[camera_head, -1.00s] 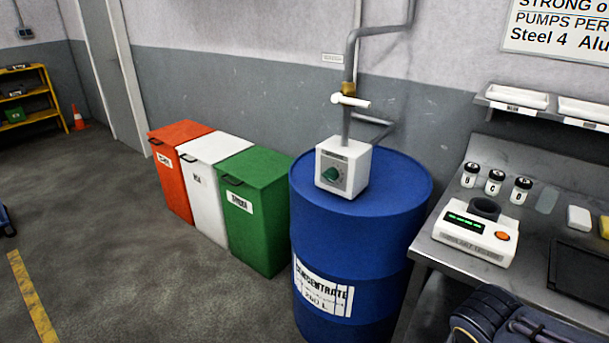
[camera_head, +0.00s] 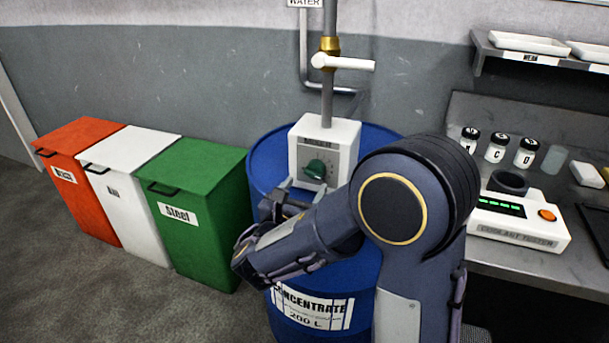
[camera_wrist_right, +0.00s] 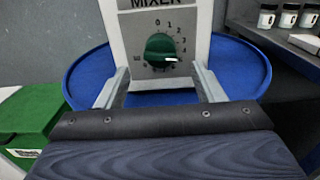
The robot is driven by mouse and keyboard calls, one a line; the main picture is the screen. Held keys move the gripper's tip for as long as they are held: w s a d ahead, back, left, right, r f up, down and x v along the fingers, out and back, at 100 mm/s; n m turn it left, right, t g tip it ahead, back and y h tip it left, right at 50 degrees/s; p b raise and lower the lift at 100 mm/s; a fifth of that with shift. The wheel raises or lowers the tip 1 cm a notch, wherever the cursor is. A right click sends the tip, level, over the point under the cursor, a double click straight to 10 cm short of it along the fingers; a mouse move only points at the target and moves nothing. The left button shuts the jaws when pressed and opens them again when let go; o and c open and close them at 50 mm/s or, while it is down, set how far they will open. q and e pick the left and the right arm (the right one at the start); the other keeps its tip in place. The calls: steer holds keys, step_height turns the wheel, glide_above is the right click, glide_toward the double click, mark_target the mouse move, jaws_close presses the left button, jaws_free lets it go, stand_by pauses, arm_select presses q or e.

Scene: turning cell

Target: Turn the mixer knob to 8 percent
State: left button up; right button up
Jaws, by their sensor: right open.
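The mixer is a white box (camera_head: 343,152) on top of the blue drum, with a green knob (camera_head: 316,169) on its front. In the right wrist view the knob (camera_wrist_right: 158,48) sits inside a numbered dial, below the word MIXER; a short white mark shows on its lower right side. I cannot read the exact setting. My right gripper (camera_head: 301,190) is in front of the box. In the wrist view its two pale fingers (camera_wrist_right: 161,82) stand wide apart, left and right of the knob and a little below it, with nothing between them. My left gripper is out of view.
The blue drum (camera_head: 265,180) stands under the mixer. A vertical pipe with a white handle (camera_head: 342,63) rises behind the box. Red, white and green bins (camera_head: 205,195) stand at left. A bench with a coolant tester (camera_head: 520,225) and small jars is at right.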

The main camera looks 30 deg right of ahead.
mark_target(312, 176)
steer(key=x, duration=0.5)
steer(key=shift+w+d, duration=0.1)
steer(key=shift+f, duration=0.1)
steer(key=c, duration=1)
